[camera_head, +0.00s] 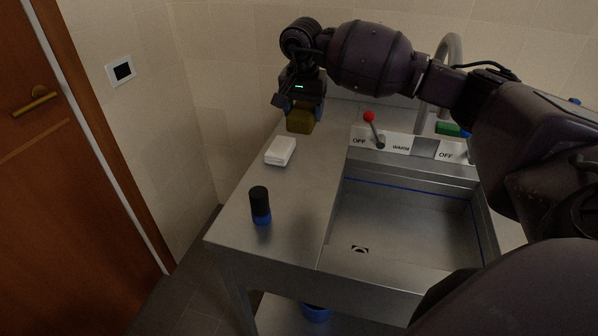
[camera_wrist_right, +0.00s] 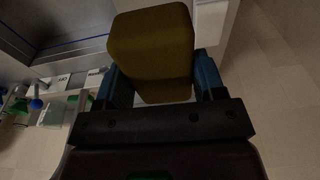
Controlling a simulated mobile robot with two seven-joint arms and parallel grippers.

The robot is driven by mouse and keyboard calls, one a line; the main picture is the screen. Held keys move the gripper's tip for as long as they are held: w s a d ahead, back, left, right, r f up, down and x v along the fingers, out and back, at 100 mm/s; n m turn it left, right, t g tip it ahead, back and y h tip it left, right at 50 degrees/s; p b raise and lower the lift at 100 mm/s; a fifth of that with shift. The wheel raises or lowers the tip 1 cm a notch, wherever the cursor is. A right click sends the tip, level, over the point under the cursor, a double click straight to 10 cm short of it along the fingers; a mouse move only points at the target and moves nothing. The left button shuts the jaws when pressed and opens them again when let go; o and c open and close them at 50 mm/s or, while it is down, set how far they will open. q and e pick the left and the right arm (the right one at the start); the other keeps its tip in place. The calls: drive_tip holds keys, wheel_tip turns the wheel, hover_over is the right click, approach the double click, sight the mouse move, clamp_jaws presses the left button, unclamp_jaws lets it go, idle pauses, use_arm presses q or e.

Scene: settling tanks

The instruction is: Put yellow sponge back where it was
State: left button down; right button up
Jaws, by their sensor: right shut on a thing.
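The yellow sponge (camera_head: 300,121) is at the back left of the steel counter in the head view. My right gripper (camera_head: 303,108) is above it, pointing down, with its fingers on the sponge. In the right wrist view the sponge (camera_wrist_right: 152,50) sits between the two blue fingertips of the right gripper (camera_wrist_right: 160,85), which is shut on it. I cannot tell whether the sponge's underside touches the counter. My left gripper is not in view.
A white block (camera_head: 280,151) and a black-and-blue bottle (camera_head: 260,205) stand on the counter (camera_head: 236,221) nearer the front. The sink basin (camera_head: 400,225) and a red-knobbed lever (camera_head: 371,122) are to the right.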

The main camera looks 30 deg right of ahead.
drive_tip(key=f, duration=0.4)
drive_tip(key=shift+s, duration=0.25)
hover_over(304, 181)
drive_tip(key=f, duration=1)
drive_tip(key=shift+s+a+p, duration=0.2)
drive_tip(key=shift+a+p, duration=0.05)
drive_tip(key=shift+p, duration=0.05)
wheel_tip(304, 181, down, 4)
drive_tip(key=shift+f, duration=0.25)
drive_tip(key=o, duration=0.8)
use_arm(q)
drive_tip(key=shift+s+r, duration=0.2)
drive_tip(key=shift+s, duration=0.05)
use_arm(e)
drive_tip(key=shift+o, duration=0.3)
